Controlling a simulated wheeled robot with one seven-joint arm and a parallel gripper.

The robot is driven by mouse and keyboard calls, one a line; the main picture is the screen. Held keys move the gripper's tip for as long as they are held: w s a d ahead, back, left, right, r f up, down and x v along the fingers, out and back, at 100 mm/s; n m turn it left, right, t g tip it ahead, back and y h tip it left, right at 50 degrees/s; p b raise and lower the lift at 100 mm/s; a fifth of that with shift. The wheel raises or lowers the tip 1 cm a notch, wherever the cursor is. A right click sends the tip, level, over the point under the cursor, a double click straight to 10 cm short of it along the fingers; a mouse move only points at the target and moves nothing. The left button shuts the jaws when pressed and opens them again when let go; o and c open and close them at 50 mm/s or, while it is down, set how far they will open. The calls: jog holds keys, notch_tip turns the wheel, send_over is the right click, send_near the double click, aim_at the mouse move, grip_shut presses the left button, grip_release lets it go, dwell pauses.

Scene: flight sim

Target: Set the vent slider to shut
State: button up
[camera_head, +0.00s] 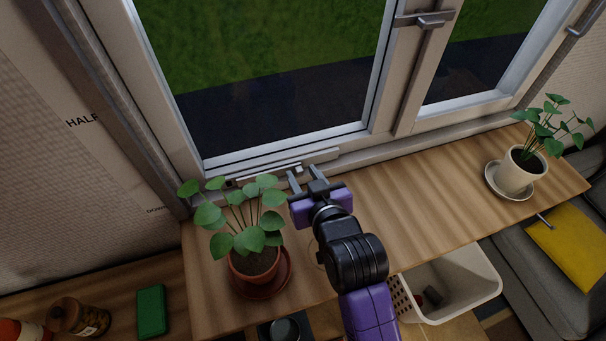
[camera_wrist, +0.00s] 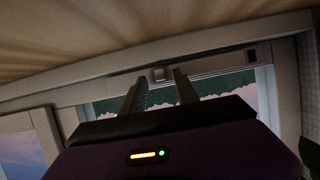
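The vent slider is a long pale rail (camera_head: 325,156) along the bottom of the window frame, and it also shows in the wrist view (camera_wrist: 215,65). A small light knob (camera_wrist: 161,74) sits on the rail, and it appears just beyond my fingertips and between them in the wrist view. My gripper (camera_head: 303,173) is in front of the rail at the window sill. Its two fingers are apart with nothing gripped. In the wrist view my gripper (camera_wrist: 160,80) points at the knob; I cannot tell whether either finger touches it. Any slider lettering is not readable.
A terracotta-potted plant (camera_head: 254,262) stands close to the left of my gripper on the wooden sill (camera_head: 410,215). A white-potted plant (camera_head: 517,172) stands far right. A white bin (camera_head: 465,285) is below the sill. A window handle (camera_head: 430,20) is above. The middle-right sill is clear.

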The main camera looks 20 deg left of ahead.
jog(key=v, duration=0.7)
jog(key=shift+s+d+b, duration=0.1)
jog(key=shift+b, duration=0.3)
